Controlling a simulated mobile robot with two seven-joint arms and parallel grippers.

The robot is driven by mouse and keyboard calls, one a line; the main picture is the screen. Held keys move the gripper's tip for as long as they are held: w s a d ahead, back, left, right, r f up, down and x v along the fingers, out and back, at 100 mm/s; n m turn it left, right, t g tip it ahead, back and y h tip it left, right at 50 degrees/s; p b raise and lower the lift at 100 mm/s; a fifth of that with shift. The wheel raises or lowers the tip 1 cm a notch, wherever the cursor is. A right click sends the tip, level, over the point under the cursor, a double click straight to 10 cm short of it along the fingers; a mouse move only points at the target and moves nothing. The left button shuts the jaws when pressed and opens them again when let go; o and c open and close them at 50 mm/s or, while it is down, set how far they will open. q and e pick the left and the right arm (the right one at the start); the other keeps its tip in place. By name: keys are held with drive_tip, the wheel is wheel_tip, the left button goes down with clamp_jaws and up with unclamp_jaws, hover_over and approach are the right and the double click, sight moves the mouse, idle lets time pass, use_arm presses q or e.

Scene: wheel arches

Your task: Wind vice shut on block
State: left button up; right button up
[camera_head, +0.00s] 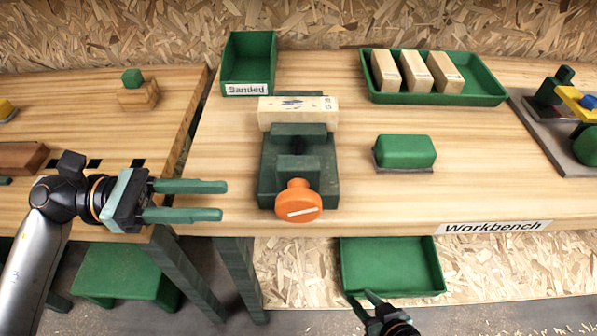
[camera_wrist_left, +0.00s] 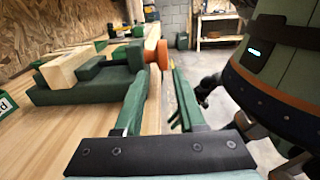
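The dark green vice (camera_head: 328,178) stands near the front edge of the workbench, with its orange knob (camera_head: 298,203) facing the front. A pale wooden block (camera_head: 298,112) with dark marks lies across its rear, behind the front jaw. I cannot tell whether the jaw touches it. My left gripper (camera_head: 225,201) is open and empty, left of the knob and apart from it. The left wrist view shows the knob (camera_wrist_left: 162,55) beyond the fingertips, with the vice (camera_wrist_left: 85,88) and block (camera_wrist_left: 66,70) to the left. My right gripper (camera_head: 361,294) is open and empty, low in front of the bench.
A green tray (camera_head: 480,98) with several blocks and a green bin labelled "Sanded" (camera_head: 248,50) stand behind. A green sanding-block-like item (camera_head: 405,152) lies right of the vice. An empty green tray (camera_head: 390,265) is below the bench edge. A gap separates the left table (camera_head: 100,105).

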sight(299, 203)
use_arm(q)
drive_tip(key=d+p, duration=0.2)
drive_tip(key=d, duration=1)
drive_tip(key=shift+s+d, duration=0.15)
drive_tip(key=shift+d, duration=0.05)
drive_tip(key=c, duration=0.6)
clamp_jaws()
